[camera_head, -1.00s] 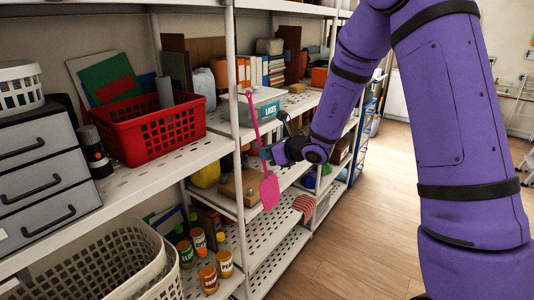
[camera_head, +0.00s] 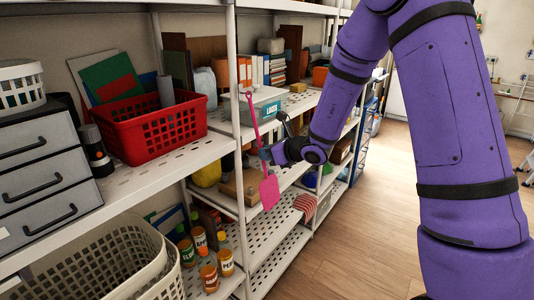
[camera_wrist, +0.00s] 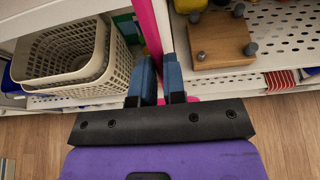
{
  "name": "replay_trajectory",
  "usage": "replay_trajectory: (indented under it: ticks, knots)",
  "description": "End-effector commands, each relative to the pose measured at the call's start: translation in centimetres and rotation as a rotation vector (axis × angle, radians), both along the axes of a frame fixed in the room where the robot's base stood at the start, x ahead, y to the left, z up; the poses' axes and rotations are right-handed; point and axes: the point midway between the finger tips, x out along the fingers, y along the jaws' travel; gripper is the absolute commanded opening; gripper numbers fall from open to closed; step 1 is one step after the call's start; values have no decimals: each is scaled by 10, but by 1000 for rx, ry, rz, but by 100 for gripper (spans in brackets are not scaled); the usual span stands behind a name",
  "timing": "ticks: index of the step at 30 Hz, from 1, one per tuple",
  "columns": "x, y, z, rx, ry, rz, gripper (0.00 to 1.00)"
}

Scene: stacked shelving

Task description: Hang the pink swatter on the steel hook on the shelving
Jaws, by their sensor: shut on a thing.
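The pink swatter (camera_head: 269,191) hangs nearly upright in the head view, its flat paddle down and its thin handle rising past my gripper. My gripper (camera_head: 265,154) is shut on the handle, in front of the shelving beside a white upright post (camera_head: 234,100). In the wrist view the pink handle (camera_wrist: 149,28) runs up from between the blue fingertips of my gripper (camera_wrist: 158,75). The swatter's top end shows near the post and the grey labelled box. I cannot make out the steel hook clearly in either view.
A red basket (camera_head: 150,143) and grey drawers (camera_head: 40,175) stand on the left shelf. A grey labelled box (camera_head: 262,106) is behind the handle. A wooden block with knobs (camera_wrist: 220,40) lies on a shelf. Beige baskets (camera_head: 100,255) and several bottles are lower.

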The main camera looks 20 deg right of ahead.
Motion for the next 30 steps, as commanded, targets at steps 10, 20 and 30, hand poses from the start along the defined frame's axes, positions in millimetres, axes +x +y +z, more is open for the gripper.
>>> replay_trajectory:
  ticks: [10,20,30]
  knots:
    - [0,0,0,0,0,0,0]
    - [1,1,0,0,0,0,0]
    - [5,4,-2,-1,-1,0,0]
